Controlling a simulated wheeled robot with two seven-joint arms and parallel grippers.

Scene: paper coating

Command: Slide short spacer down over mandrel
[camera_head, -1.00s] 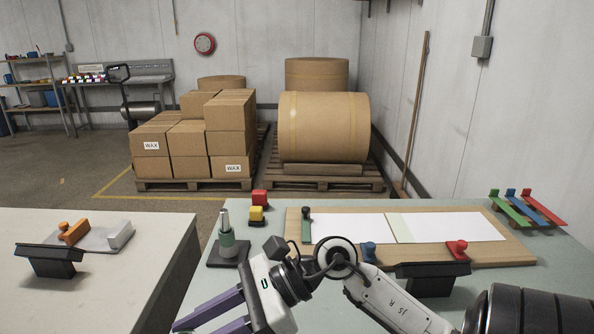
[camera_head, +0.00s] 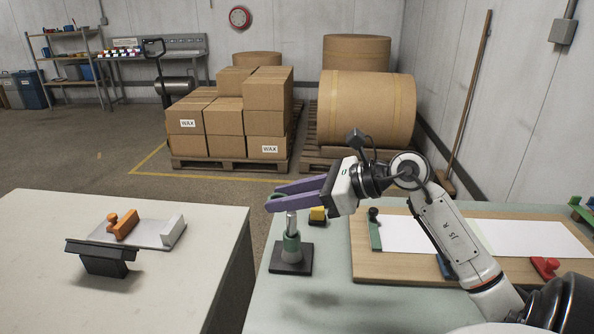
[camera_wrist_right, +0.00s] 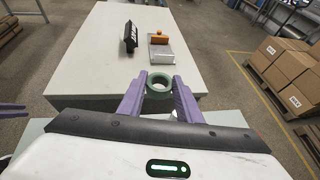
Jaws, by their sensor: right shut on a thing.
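My right gripper (camera_head: 277,203) is shut on the short spacer (camera_head: 279,196), a small green ring held between its purple fingertips. The ring also shows in the right wrist view (camera_wrist_right: 158,84), its hole facing up. The mandrel (camera_head: 291,224) is a pale metal post standing upright on a dark square base (camera_head: 291,259), with a green sleeve (camera_head: 291,247) around its lower part. In the head view the ring appears just above and slightly left of the mandrel's tip, apart from it. Purple fingers at the left edge of the right wrist view look like part of my left gripper (camera_wrist_right: 12,106).
The left table (camera_head: 190,290) holds an orange-handled tool (camera_head: 124,226) on a grey plate and a black stand (camera_head: 104,262).

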